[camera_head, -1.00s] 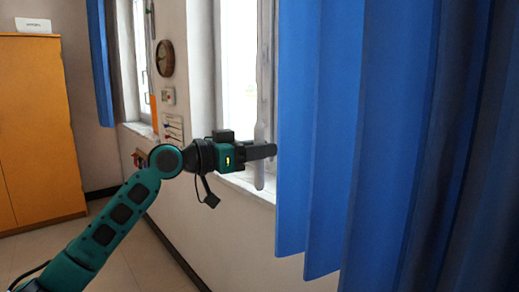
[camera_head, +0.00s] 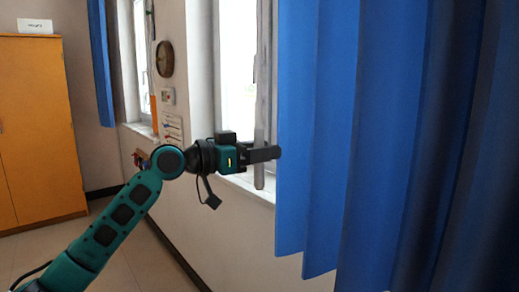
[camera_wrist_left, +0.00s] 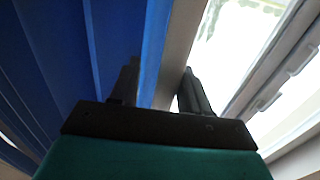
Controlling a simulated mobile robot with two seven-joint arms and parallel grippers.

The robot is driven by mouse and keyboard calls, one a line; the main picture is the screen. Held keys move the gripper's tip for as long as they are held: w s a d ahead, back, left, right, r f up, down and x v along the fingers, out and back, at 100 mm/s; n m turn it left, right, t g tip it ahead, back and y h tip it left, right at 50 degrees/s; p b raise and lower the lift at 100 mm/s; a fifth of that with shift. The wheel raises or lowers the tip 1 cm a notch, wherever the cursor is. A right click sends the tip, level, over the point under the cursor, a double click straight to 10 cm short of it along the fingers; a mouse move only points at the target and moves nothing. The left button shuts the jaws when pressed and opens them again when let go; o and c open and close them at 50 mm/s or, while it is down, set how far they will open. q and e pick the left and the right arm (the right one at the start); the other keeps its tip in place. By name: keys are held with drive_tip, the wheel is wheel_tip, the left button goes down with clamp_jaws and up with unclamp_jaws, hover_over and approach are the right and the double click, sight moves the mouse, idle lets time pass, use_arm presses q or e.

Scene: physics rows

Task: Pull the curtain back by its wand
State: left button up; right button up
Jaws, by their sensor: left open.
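The blue curtain (camera_head: 345,130) hangs in folds over the right half of the head view, and fills the left of the left wrist view (camera_wrist_left: 60,60). My right gripper is not in view.
A bright window (camera_head: 237,70) with a sill (camera_head: 247,187) lies behind the strip. A round clock (camera_head: 165,59) and small wall panels are farther left. An orange cabinet (camera_head: 40,130) stands at the far left. The floor between is clear.

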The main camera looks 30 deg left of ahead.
use_arm(q)
drive_tip(key=shift+a, duration=0.15)
drive_tip(key=shift+s+a, duration=0.2)
drive_tip(key=shift+s, duration=0.05)
drive_tip(key=b+v, duration=0.4)
drive_tip(key=v, duration=0.8)
